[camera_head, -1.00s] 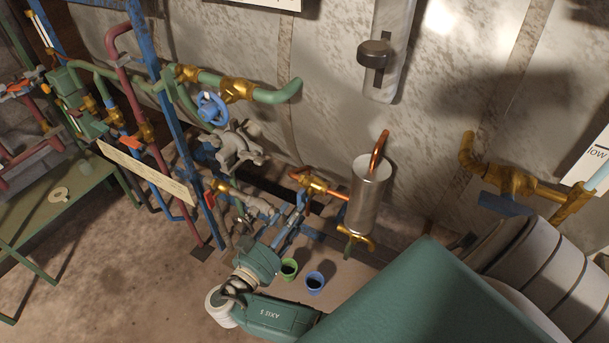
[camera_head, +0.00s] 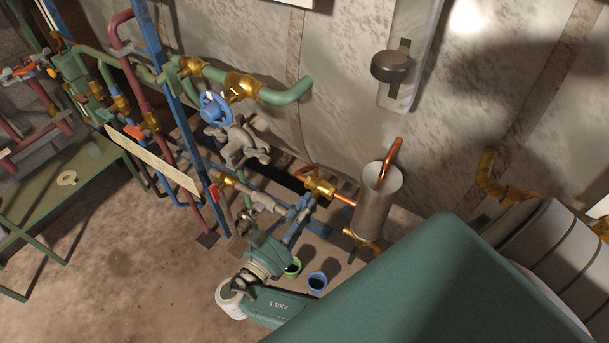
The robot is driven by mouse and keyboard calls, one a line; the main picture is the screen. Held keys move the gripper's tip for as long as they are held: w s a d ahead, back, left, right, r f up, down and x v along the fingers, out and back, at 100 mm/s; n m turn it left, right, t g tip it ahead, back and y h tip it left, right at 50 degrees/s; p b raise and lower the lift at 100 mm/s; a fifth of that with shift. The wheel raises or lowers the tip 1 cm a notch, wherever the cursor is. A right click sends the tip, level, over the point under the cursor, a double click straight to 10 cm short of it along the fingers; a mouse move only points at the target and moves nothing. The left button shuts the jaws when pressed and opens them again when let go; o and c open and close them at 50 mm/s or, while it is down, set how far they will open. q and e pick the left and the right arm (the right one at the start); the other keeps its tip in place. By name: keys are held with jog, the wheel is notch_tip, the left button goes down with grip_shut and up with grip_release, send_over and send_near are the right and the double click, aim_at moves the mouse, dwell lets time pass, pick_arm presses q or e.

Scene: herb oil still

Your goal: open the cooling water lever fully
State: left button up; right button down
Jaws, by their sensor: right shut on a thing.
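My right arm comes in from the lower right. Its wrist stands low beside the pipework, and my right gripper (camera_head: 272,207) is small, grey and partly lost among grey fittings. It appears shut at a blue lever-like part (camera_head: 298,214), just below a brass valve (camera_head: 320,187) on a copper pipe. The exact finger contact and the lever's angle are too small to tell. My left gripper is not in view.
A metal cylinder (camera_head: 376,204) stands right of the brass valve. A green cup (camera_head: 293,267) and a blue cup (camera_head: 317,282) stand beside my wrist. A blue handwheel (camera_head: 215,108) is above left. A green table (camera_head: 45,190) is at left.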

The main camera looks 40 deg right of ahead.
dwell(0.4)
jog(key=n, duration=0.9)
jog(key=shift+w+a+n+b, duration=0.1)
jog(key=shift+w+n+b, duration=0.2)
jog(key=shift+w+b, duration=0.1)
jog(key=shift+w+a+f+n+p, duration=0.15)
jog(key=shift+n+p, duration=0.25)
jog(key=shift+n, duration=1.75)
jog(key=shift+w+d+n+p, duration=0.1)
jog(key=shift+n+p, duration=0.25)
jog(key=shift+n, duration=1.8)
jog(key=c, duration=1.6)
grip_release()
jog(key=shift+f, duration=0.1)
